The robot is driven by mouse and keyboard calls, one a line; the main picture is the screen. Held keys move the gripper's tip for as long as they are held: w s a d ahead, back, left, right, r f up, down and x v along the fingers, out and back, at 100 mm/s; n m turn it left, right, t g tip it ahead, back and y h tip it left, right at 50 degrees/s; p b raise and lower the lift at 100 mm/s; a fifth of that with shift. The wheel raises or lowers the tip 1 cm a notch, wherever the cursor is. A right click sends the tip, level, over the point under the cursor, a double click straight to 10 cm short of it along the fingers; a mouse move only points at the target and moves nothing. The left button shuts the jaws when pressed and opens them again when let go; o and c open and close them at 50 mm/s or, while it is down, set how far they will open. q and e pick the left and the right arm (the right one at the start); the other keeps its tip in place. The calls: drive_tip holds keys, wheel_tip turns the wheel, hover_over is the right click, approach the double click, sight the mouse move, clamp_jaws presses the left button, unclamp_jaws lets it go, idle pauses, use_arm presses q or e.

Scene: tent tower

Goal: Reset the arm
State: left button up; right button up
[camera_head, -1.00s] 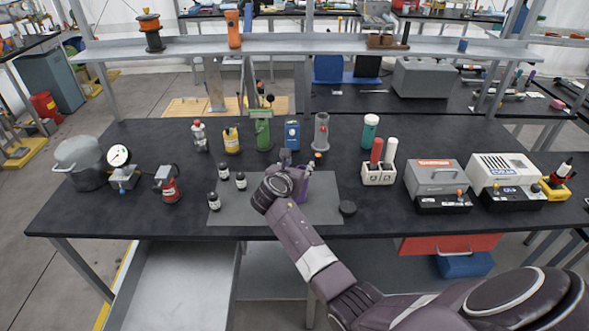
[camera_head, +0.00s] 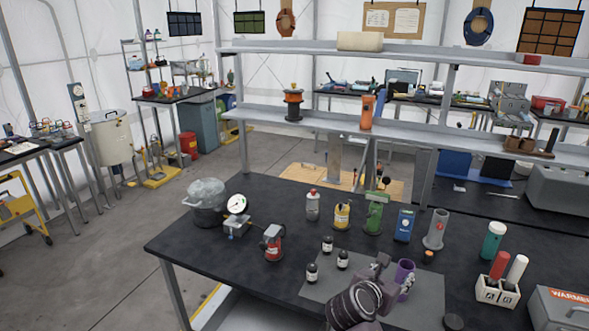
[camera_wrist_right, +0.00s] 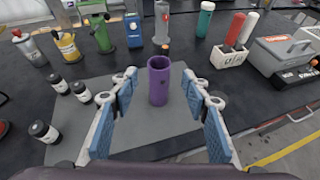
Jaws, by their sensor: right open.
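My right gripper (camera_head: 380,270) is over the grey mat (camera_head: 425,312) on the black table, its arm coming in from the bottom of the head view. In the right wrist view its two blue-padded fingers (camera_wrist_right: 160,108) are spread wide and hold nothing. A purple cup (camera_head: 404,276) stands upright on the mat just beyond the fingers. The purple cup (camera_wrist_right: 159,80) appears between and ahead of the fingertips in the wrist view, with clear gaps on both sides. My left gripper is in neither view.
Several small dark bottles (camera_head: 327,245) stand left of the gripper. A pot (camera_head: 206,202), a gauge (camera_head: 236,206) and a red canister (camera_head: 272,242) are further left. Behind stand a green device (camera_head: 375,214) and a blue box (camera_head: 404,224). A white holder (camera_head: 497,292) with tubes is right.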

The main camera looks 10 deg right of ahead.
drive_tip(key=s+a+f+m+g+y, duration=0.1)
drive_tip(key=s+a+f+m+y, duration=0.2)
drive_tip(key=s+f+m, duration=0.45)
drive_tip(key=s+a+f+m+g+y, duration=0.25)
drive_tip(key=s+f+m, duration=0.25)
drive_tip(key=s, duration=0.5)
drive_tip(key=s+a+m+g+y, duration=0.1)
drive_tip(key=s+a+m+y, duration=0.1)
drive_tip(key=s+a+m, duration=0.3)
drive_tip(key=s+f+m+y, duration=0.1)
drive_tip(key=s+m, duration=0.1)
drive_tip(key=s, duration=0.4)
drive_tip(key=s+a+m+g+y, duration=0.1)
drive_tip(key=s+a+m+y, duration=0.1)
drive_tip(key=s+a+m, duration=0.3)
wheel_tip(320, 180, down, 30)
drive_tip(key=s+d+b, duration=0.2)
drive_tip(key=b, duration=0.3)
drive_tip(key=s+d+f+g+b, duration=0.1)
drive_tip(key=s+f+b, duration=0.1)
drive_tip(key=s+f, duration=0.6)
drive_tip(key=s+d+f+n+g+b, duration=0.1)
drive_tip(key=s+f+b, duration=0.1)
drive_tip(key=s+f, duration=0.7)
wheel_tip(320, 180, down, 5)
drive_tip(key=shift+s+d+f+b, duration=0.2)
drive_tip(key=shift+s+d+b, duration=0.1)
drive_tip(key=shift+d, duration=0.1)
